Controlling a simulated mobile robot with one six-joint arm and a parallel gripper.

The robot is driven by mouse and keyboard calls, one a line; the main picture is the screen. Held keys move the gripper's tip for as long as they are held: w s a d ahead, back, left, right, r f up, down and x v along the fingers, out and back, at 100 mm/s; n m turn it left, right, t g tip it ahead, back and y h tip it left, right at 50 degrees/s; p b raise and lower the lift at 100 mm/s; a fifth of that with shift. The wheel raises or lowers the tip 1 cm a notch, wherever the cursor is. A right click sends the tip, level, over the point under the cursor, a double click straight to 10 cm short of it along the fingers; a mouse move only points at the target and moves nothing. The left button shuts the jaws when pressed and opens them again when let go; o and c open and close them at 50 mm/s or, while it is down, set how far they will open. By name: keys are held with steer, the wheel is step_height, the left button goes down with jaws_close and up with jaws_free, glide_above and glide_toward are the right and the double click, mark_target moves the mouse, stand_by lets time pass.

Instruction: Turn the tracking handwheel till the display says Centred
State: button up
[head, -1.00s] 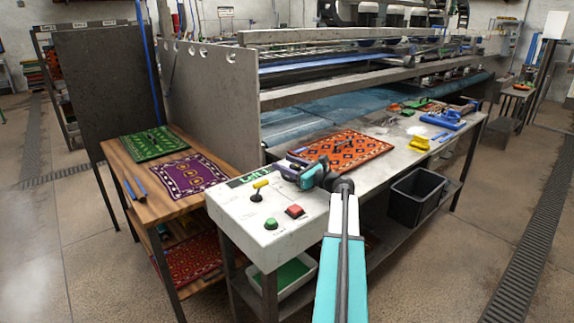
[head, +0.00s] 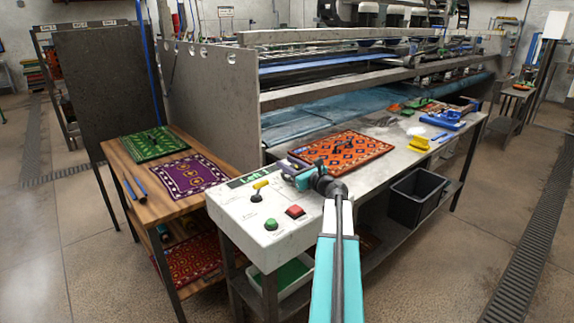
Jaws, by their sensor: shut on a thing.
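The display (head: 249,177) is a green strip at the back edge of the white control panel (head: 242,207). It reads "Left"; anything after that word is too small to tell. My gripper (head: 288,170) is at the panel's back right corner, just right of the display. It is shut on the tracking handwheel, which is mostly hidden behind the jaws and wrist. The grip itself is too small to see clearly.
The panel also carries a yellow-topped lever (head: 261,184), a green button (head: 270,224) and a red button (head: 295,211). An orange patterned rug (head: 345,150) lies just behind my wrist. A black bin (head: 417,192) stands below right.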

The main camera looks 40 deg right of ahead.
mark_target(297, 169)
steer(key=shift+s+d+m+g+h+b, duration=0.1)
steer(key=shift+d+m+g+h, duration=0.15)
steer(key=shift+m+h, duration=0.55)
steer(key=shift+s+d+m+g+h+b, duration=0.15)
steer(key=shift+m+g+h, duration=0.25)
steer(key=shift+h, duration=0.75)
steer(key=shift+w+d+m+g+h+b, duration=0.1)
steer(key=shift+d+m+g+h, duration=0.1)
steer(key=shift+m+h, duration=0.65)
steer(key=o, duration=1)
steer(key=shift+o, duration=0.2)
steer(key=shift+s, duration=0.15)
steer(key=shift+v, duration=4.2)
steer(key=shift+a+r, duration=0.1)
steer(key=shift+r, duration=0.05)
steer(key=shift+p, duration=0.55)
